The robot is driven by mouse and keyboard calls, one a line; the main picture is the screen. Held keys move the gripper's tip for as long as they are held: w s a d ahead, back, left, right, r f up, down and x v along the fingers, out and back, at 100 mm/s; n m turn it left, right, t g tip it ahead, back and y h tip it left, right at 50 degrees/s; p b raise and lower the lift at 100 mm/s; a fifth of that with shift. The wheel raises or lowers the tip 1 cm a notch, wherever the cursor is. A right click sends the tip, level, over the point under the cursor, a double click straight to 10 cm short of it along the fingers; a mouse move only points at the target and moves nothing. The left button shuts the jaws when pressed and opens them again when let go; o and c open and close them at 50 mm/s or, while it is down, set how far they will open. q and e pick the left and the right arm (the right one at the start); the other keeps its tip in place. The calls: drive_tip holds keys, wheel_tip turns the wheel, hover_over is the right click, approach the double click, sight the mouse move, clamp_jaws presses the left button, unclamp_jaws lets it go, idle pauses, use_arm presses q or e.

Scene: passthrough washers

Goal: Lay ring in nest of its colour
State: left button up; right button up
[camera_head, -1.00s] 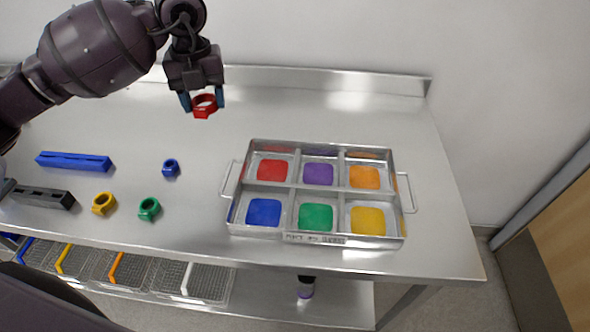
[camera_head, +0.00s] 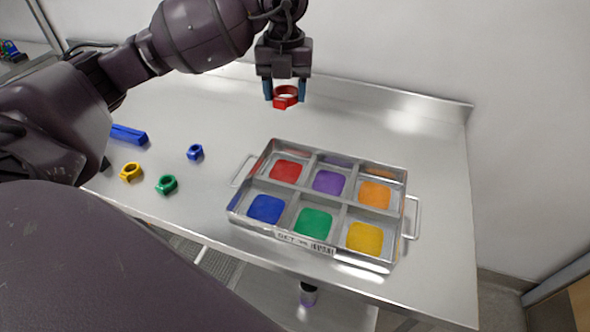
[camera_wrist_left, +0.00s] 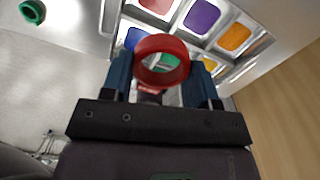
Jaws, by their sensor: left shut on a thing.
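My left gripper (camera_head: 285,91) is shut on the red ring (camera_head: 285,97) and holds it in the air, behind the tray in the head view. In the left wrist view the red ring (camera_wrist_left: 161,62) sits between the blue fingertips. The metal tray (camera_head: 334,249) has six compartments with coloured pads. The red pad (camera_head: 285,171) is in the back left compartment, beside the purple pad (camera_head: 329,182) and orange pad (camera_head: 374,194). The blue pad (camera_head: 265,208), green pad (camera_head: 313,223) and yellow pad (camera_head: 364,238) form the front row. My right gripper is not in view.
A blue ring (camera_head: 195,152), a green ring (camera_head: 166,185) and a yellow ring (camera_head: 131,172) lie left of the tray. A blue bar (camera_head: 129,135) lies farther left. A raised metal ledge (camera_head: 400,98) runs along the table's back. The table right of the tray is clear.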

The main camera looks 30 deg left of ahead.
use_arm(q)
drive_tip(key=b, duration=0.1)
hover_over(286, 171)
wheel_tip(286, 171, down, 13)
drive_tip(key=shift+f, duration=0.55)
wheel_tip(286, 171, down, 6)
drive_tip(key=shift+d+r+b, duration=0.1)
drive_tip(key=shift+r+b, duration=0.05)
drive_tip(key=shift+b, duration=0.4)
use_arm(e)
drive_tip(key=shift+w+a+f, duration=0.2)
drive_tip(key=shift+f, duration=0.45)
use_arm(q)
drive_tip(key=o, duration=0.6)
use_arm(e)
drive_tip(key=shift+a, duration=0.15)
